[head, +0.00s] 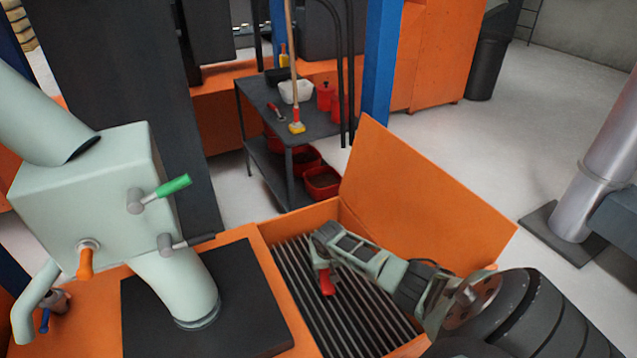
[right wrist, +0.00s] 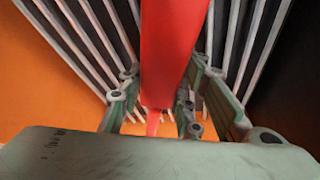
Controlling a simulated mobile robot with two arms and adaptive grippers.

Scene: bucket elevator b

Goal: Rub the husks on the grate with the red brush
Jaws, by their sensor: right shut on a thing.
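The grate (head: 337,318), a set of dark parallel bars, lies inside an orange box with its lid raised. My right gripper (head: 324,268) is over the grate, shut on the red brush (head: 327,282). In the right wrist view the red brush (right wrist: 172,45) passes between the fingers of the right gripper (right wrist: 160,105), with the grate bars (right wrist: 88,40) behind it. The brush's bristles are not clearly seen, and I cannot tell whether it touches the bars. I cannot make out husks on the grate. My left gripper is not in view.
The raised orange lid (head: 425,195) stands right behind the grate. A pale green machine housing (head: 95,190) with a green-handled lever (head: 172,187) stands at left. A dark shelf table (head: 262,110) holds a white bowl (head: 296,90) and red containers. Open floor lies at right.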

